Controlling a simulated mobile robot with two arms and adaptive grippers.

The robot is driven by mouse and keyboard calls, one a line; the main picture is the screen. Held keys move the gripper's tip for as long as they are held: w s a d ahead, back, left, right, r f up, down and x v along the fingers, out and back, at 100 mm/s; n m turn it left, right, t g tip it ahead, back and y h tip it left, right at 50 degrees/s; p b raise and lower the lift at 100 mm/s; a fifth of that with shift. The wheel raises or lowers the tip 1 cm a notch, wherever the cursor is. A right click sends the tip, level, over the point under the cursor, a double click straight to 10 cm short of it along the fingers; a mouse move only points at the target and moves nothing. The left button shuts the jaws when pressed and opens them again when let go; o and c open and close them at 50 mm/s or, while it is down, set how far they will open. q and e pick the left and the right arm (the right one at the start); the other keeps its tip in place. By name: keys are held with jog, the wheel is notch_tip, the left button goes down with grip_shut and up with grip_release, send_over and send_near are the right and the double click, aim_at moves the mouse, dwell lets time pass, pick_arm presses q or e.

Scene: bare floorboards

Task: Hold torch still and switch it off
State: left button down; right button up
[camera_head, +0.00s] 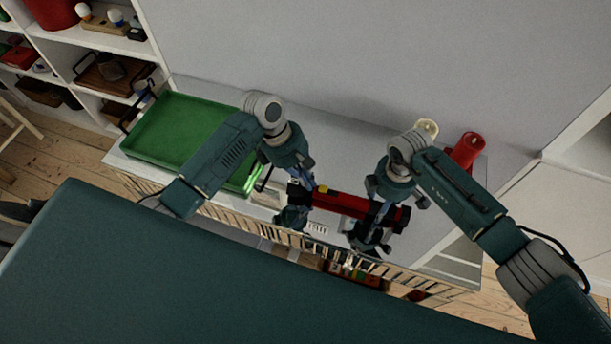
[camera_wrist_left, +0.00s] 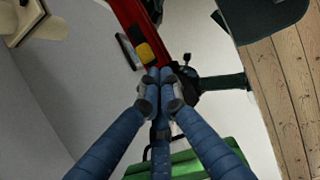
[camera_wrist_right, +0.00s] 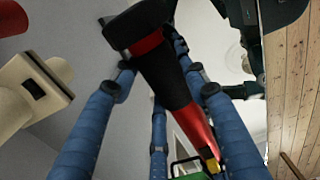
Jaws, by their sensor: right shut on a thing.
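The torch (camera_head: 342,202) is red with black ends and lies roughly level above the white table. My right gripper (camera_head: 378,218) is shut around its black-and-red right part. The right wrist view shows the torch (camera_wrist_right: 176,85) between my blue fingers (camera_wrist_right: 165,75). A yellow switch (camera_wrist_left: 146,52) sits on the red body near the torch's left end. My left gripper (camera_head: 304,194) is at that end. In the left wrist view its fingertips (camera_wrist_left: 160,75) are together, just beside the switch. Whether they touch it, I cannot tell.
A green tray (camera_head: 150,132) lies on the table's left. A red object (camera_head: 467,150) and a cream object (camera_head: 427,128) stand at the back right. A wooden rail (camera_head: 400,266) runs along the front edge. Shelves (camera_head: 100,45) stand at the far left.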

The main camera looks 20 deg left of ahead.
aim_at(322, 189)
pick_arm(q)
jog(key=shift+d, duration=1.8)
jog(key=shift+a, duration=0.1)
jog(key=v, duration=1)
jog(key=shift+w, duration=0.1)
pick_arm(e)
jog(key=o, duration=1.4)
jog(key=shift+o, duration=0.2)
